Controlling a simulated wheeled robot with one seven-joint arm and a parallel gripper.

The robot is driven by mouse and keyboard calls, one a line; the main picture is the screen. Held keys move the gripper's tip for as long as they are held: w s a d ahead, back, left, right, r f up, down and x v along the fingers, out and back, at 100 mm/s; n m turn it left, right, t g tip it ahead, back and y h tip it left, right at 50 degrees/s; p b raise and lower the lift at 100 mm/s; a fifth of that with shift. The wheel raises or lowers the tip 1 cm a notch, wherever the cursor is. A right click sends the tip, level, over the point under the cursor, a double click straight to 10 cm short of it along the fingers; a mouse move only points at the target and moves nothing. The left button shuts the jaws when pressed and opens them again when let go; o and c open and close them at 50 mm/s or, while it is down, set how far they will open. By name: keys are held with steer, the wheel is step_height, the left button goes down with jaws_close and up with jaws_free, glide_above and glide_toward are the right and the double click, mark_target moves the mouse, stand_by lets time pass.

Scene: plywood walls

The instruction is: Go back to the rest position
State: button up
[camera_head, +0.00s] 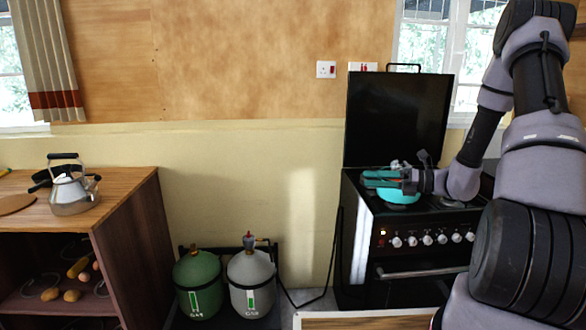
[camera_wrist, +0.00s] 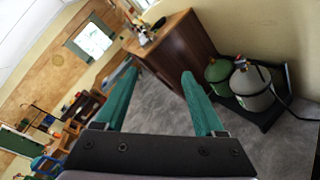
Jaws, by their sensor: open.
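My gripper (camera_head: 381,179) is over the black stove (camera_head: 372,213) in the head view, its teal fingers pointing left. The fingers also show in the wrist view (camera_wrist: 158,95), spread apart with nothing between them. My arm reaches in from the right side.
The stove's black lid (camera_head: 397,118) stands raised behind my gripper. A wooden cabinet (camera_head: 125,185) with a kettle (camera_head: 73,192) on top is at the left. A green gas cylinder (camera_head: 198,283) and a grey one (camera_head: 250,280) stand between. Grey floor (camera_wrist: 180,115) is open beside the cabinet.

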steer(key=s+a+r+n+g+h, duration=0.45)
steer(key=s+r+n+h, duration=0.25)
steer(key=s+r+n, duration=0.6)
steer(key=s+d+r+n+t+h, duration=0.5)
steer(key=s+r+n, duration=0.5)
steer(key=n, duration=0.3)
steer(key=shift+s+d+r+n+t+h, duration=0.2)
steer(key=shift+d+r+n+t+h, duration=0.3)
steer(key=shift+h, duration=0.5)
